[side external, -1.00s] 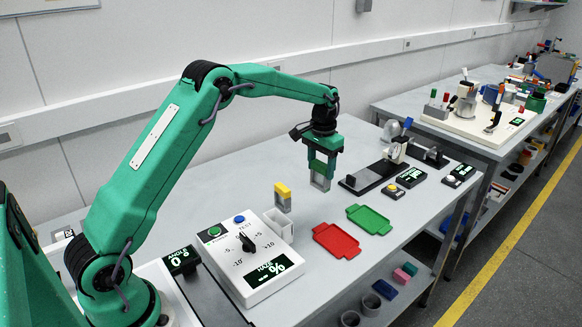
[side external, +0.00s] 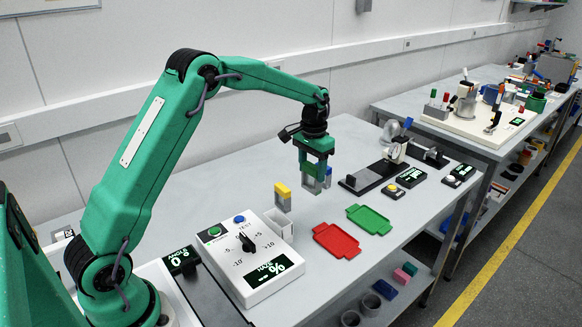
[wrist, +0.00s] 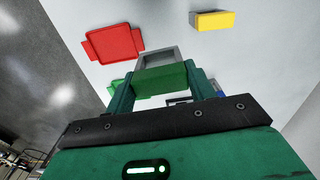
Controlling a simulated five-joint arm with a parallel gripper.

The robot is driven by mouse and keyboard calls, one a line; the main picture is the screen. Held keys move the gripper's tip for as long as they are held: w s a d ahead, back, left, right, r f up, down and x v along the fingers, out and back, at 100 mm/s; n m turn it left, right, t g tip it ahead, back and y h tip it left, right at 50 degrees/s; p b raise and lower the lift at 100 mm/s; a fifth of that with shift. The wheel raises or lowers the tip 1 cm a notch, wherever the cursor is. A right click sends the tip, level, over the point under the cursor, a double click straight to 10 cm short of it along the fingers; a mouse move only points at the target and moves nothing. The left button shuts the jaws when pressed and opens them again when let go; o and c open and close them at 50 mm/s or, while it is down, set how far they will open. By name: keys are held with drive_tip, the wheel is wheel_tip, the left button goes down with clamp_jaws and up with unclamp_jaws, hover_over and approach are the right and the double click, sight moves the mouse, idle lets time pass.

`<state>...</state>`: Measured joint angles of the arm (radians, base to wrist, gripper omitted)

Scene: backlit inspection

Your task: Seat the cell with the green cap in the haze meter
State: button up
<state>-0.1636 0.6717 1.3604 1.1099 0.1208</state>
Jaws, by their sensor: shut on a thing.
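My gripper (side external: 314,178) is shut on the cell with the green cap (wrist: 160,80), its fingers on either side of the cap. The cell's clear grey body (wrist: 160,55) points away from the wrist in the wrist view. In the side view the held cell hangs above the bench, right of the haze meter (side external: 225,262), and the fingers partly hide it. The haze meter is a white box with a dial, buttons, a HAZE % display and a raised white holder (side external: 270,224) at its back.
A yellow-capped cell (side external: 283,190) stands by the meter's holder. A blue-topped thing (side external: 328,171) is partly hidden behind my gripper. A red tray (side external: 336,241) and a green tray (side external: 369,219) lie on the bench. An instrument (side external: 390,160) stands farther right.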

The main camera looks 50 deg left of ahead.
drive_tip(key=s, duration=1.2)
drive_tip(key=shift+f, duration=4.05)
drive_tip(key=shift+f, duration=0.1)
drive_tip(key=o, duration=1.3)
wheel_tip(320, 180, up, 12)
